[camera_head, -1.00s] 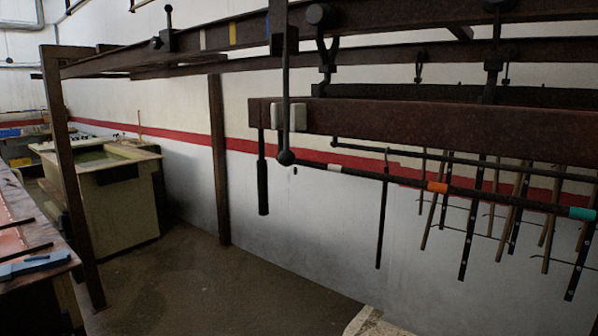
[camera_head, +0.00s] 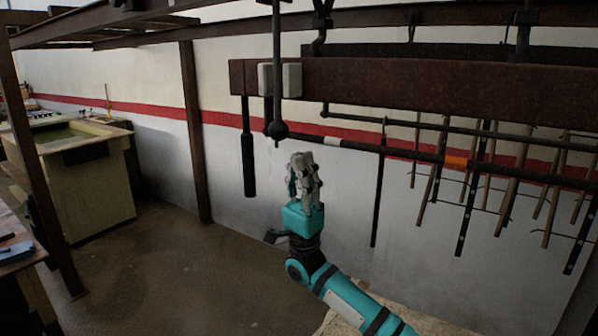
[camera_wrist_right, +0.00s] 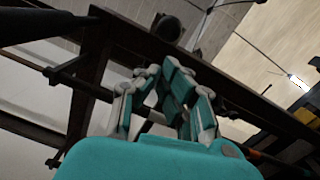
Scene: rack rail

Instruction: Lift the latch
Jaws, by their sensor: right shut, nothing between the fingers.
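A dark upright rod with a round ball at its lower end (camera_head: 278,129) hangs in front of the left end of a rusty beam (camera_head: 420,90). It looks like the latch, but I cannot be sure. The ball also seems to show in the wrist view (camera_wrist_right: 166,28), beyond my fingers. My right gripper (camera_head: 304,160) points upward just below and right of the ball, apart from it in the picture. Its fingers are shut and empty, and they also show in the wrist view (camera_wrist_right: 168,85). My left gripper is not in view.
A pale block (camera_head: 291,80) sits on the beam's end. A black handle (camera_head: 248,160) hangs to the left. A dark horizontal bar with an orange band (camera_head: 456,162) runs right, with several hanging rods behind. A tank (camera_head: 85,190) stands at left. The floor below is open.

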